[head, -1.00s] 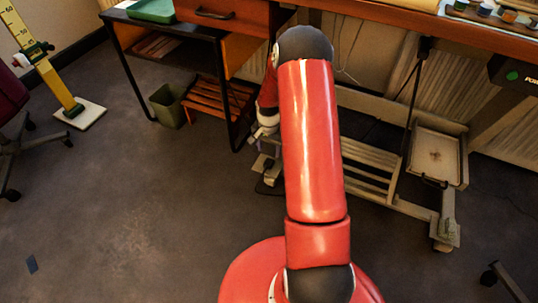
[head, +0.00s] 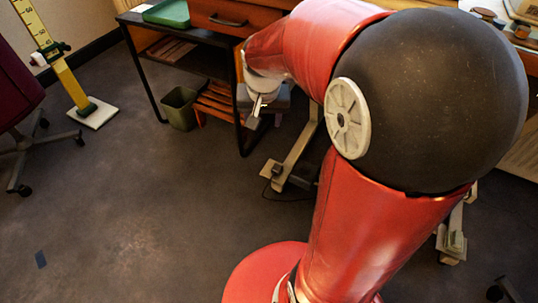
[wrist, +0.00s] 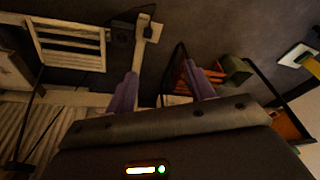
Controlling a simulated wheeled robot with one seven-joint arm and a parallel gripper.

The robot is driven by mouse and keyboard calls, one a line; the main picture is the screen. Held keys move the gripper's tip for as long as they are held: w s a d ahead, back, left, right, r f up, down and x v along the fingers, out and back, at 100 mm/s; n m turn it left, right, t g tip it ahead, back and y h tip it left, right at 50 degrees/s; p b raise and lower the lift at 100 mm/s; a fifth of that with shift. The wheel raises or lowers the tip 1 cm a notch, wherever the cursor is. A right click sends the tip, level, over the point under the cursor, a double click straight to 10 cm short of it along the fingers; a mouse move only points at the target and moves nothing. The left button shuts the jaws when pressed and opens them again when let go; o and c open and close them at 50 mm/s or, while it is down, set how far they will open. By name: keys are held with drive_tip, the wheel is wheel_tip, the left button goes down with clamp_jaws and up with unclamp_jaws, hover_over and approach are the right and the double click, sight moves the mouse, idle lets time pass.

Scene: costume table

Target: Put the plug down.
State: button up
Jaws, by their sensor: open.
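My gripper (head: 256,108) is in the air in front of the dark desk, its two fingers pointing down. In the wrist view its fingers (wrist: 162,82) are apart, with nothing between them. A small dark piece that may be the plug (head: 277,170) sits at the end of the pale foot bar on the floor, below my gripper and apart from it. Which of these is the plug is too small to tell.
A dark desk (head: 205,60) with a green tray (head: 167,13) stands behind. A green bin (head: 180,107) and a reddish slatted stool (head: 213,100) are beneath it. A chair (head: 20,100) and yellow post (head: 68,80) stand left.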

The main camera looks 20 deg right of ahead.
drive_tip(key=s+a+r+n+t, duration=0.1)
drive_tip(key=s+a+r+n, duration=0.1)
drive_tip(key=s, duration=0.6)
drive_tip(key=s+a+r+n+t+y, duration=0.1)
drive_tip(key=s+a+r, duration=0.3)
drive_tip(key=s, duration=0.4)
drive_tip(key=shift+s+r+n+t, duration=0.2)
drive_tip(key=shift+n+t, duration=0.2)
drive_tip(key=shift+n, duration=0.5)
